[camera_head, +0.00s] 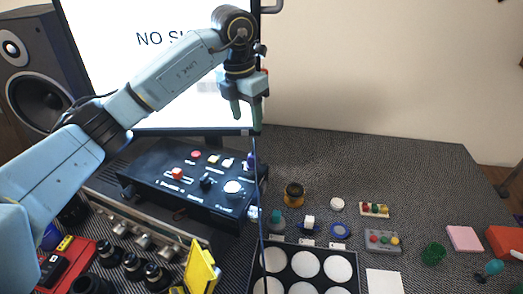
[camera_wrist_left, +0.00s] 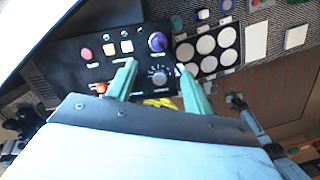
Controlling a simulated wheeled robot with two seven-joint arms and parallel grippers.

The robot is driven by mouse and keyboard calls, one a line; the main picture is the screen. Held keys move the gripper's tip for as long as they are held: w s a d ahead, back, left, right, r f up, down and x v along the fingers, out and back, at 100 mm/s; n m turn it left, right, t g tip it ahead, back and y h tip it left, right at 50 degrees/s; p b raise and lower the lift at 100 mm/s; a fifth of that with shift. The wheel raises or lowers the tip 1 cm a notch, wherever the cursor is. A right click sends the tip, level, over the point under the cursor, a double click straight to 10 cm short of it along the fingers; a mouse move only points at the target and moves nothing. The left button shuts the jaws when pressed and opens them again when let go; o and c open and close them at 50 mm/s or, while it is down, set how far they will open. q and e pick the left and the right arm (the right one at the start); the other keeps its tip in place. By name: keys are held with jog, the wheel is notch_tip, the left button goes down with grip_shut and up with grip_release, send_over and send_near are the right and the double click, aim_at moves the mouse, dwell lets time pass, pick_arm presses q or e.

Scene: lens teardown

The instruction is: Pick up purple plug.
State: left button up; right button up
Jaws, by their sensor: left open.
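The purple plug (camera_head: 249,160) stands at the far right corner of a black control box (camera_head: 160,180) in the head view, partly behind a thin dark line. In the left wrist view the same purple piece (camera_wrist_left: 157,41) is upright at the box's upper right, just beyond a silver dial. My left gripper (camera_head: 246,114) hangs fingers-down above that corner, apart from the plug. In the left wrist view its green fingers (camera_wrist_left: 158,72) are spread with nothing between them, with the dial and plug showing between and past the tips.
The box carries buttons and a white-topped dial (camera_head: 233,188). A monitor (camera_head: 150,60) stands behind, a speaker (camera_head: 35,85) at left. A black tray with white round pads (camera_head: 305,264) is at front. Small parts, including a gold-brown ring (camera_head: 294,193), lie to the right. The back right mat is clear.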

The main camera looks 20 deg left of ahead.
pick_arm(q)
send_over(252, 154)
jog(key=s, duration=0.1)
notch_tip(252, 154, down, 7)
jog(key=shift+s+a, duration=0.1)
jog(key=shift+w+f+p, duration=0.1)
jog(key=shift+w+f, duration=0.1)
jog(key=shift+f, duration=0.8)
jog(key=shift+w+f+p, duration=0.15)
jog(key=shift+w+f, duration=0.05)
jog(key=shift+f, duration=0.75)
jog(key=shift+w+f+p, duration=0.1)
jog(key=shift+w+f, duration=0.1)
jog(key=shift+f, duration=0.8)
grip_shut()
